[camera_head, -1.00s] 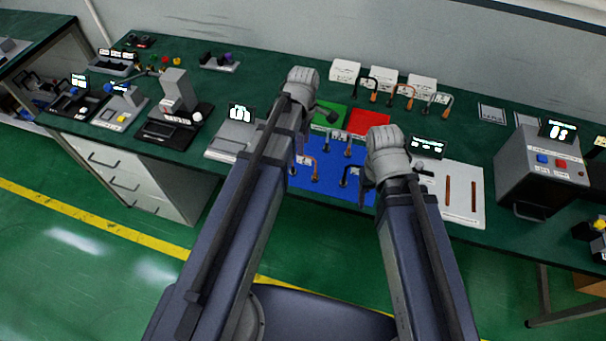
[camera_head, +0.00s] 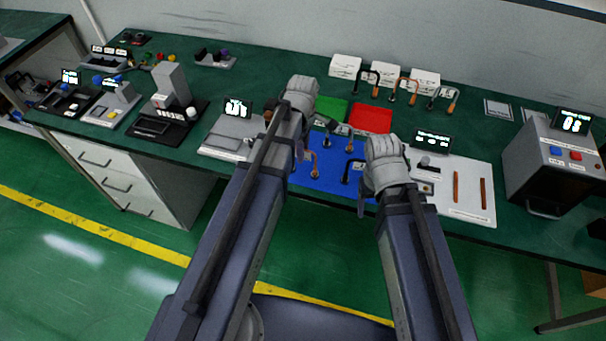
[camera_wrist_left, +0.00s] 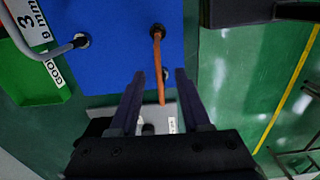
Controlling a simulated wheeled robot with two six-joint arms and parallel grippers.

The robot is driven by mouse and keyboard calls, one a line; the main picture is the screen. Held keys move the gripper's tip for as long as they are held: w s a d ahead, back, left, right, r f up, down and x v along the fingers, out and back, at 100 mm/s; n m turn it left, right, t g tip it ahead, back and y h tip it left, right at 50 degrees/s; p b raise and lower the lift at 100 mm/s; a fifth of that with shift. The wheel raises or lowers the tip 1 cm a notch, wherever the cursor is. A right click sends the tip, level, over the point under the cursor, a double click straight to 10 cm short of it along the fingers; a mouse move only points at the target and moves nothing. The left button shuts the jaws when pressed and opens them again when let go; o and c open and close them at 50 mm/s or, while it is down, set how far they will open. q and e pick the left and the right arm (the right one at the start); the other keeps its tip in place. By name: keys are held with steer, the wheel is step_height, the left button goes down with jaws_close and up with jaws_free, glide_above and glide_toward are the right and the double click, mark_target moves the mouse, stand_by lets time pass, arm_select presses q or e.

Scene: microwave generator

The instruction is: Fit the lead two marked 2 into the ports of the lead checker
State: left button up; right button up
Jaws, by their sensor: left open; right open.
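My left gripper (camera_head: 299,150) is open, pointing down over the blue mat (camera_head: 325,180). In the left wrist view its two fingers (camera_wrist_left: 161,74) stand either side of a copper-coloured lead (camera_wrist_left: 158,60); contact cannot be told. This lead also shows in the head view (camera_head: 314,162). A grey lead (camera_wrist_left: 60,48) lies left of it in the wrist view. No mark 2 is readable on any lead. My right gripper (camera_head: 363,203) is open near the mat's front right; its hand hides part of the bench. Which device is the lead checker I cannot tell; one grey unit (camera_head: 222,140) with a display stands left of the mat.
Green (camera_head: 331,110) and red (camera_head: 369,118) trays lie behind the mat. White boxes (camera_head: 345,66) with leads before them stand at the back. A white board (camera_head: 465,208) with copper strips and a grey machine (camera_head: 550,165) are at right. Several devices fill the left bench.

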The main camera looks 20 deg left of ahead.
arm_select(q)
jaws_close()
stand_by(0.3)
stand_by(1.1)
